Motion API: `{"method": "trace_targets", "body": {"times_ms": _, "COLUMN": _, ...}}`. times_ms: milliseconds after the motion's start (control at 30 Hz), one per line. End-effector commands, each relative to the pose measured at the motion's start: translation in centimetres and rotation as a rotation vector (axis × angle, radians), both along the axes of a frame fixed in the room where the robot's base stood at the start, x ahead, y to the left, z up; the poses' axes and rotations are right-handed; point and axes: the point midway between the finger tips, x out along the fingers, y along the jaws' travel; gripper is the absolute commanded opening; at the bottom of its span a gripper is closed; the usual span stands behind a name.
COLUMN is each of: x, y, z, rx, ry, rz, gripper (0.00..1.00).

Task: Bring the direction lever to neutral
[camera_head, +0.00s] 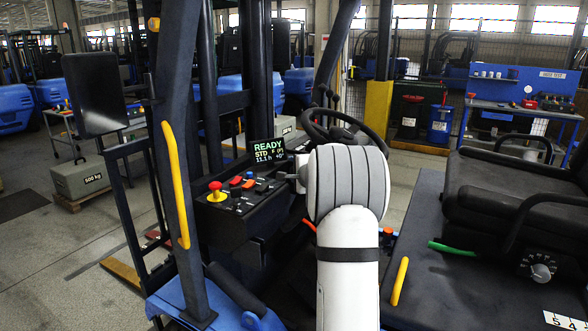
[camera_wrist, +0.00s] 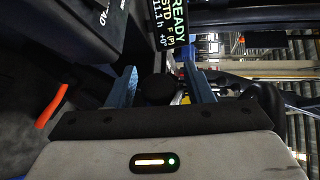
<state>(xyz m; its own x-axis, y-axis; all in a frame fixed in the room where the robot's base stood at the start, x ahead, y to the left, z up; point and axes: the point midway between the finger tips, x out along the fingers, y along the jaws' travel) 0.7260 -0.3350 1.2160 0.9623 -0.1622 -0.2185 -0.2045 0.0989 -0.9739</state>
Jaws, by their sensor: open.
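A black rounded knob (camera_wrist: 157,90), which looks like the end of the direction lever, sits between the two blue fingers of my gripper (camera_wrist: 160,72) in the wrist view. The fingers are apart, with a gap on each side of the knob. The lever's stalk is hidden, so I cannot tell its tilt. In the head view my white arm covers the lever and most of the gripper, beside the steering wheel (camera_head: 345,130). The display (camera_head: 268,151) reads READY, STD and F; it also shows in the wrist view (camera_wrist: 172,25).
The dash panel (camera_head: 240,196) with a yellow-red stop button (camera_head: 216,191) and several switches lies left of my arm. A yellow grab handle (camera_head: 175,185) runs along the left pillar. An orange lever (camera_wrist: 52,106) is left of the gripper. The seat (camera_head: 515,190) is at right.

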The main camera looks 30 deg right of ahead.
Motion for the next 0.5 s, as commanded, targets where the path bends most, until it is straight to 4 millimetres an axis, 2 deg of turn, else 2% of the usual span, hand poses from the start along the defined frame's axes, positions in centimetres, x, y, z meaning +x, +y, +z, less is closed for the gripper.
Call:
{"method": "trace_targets", "body": {"times_ms": 100, "x": 0.01, "y": 0.04, "z": -0.01, "rx": 0.000, "ry": 0.000, "rz": 0.001, "gripper": 0.45}}
{"method": "trace_targets", "body": {"times_ms": 500, "x": 0.02, "y": 0.11, "z": 0.01, "rx": 0.000, "ry": 0.000, "rz": 0.002, "gripper": 0.12}}
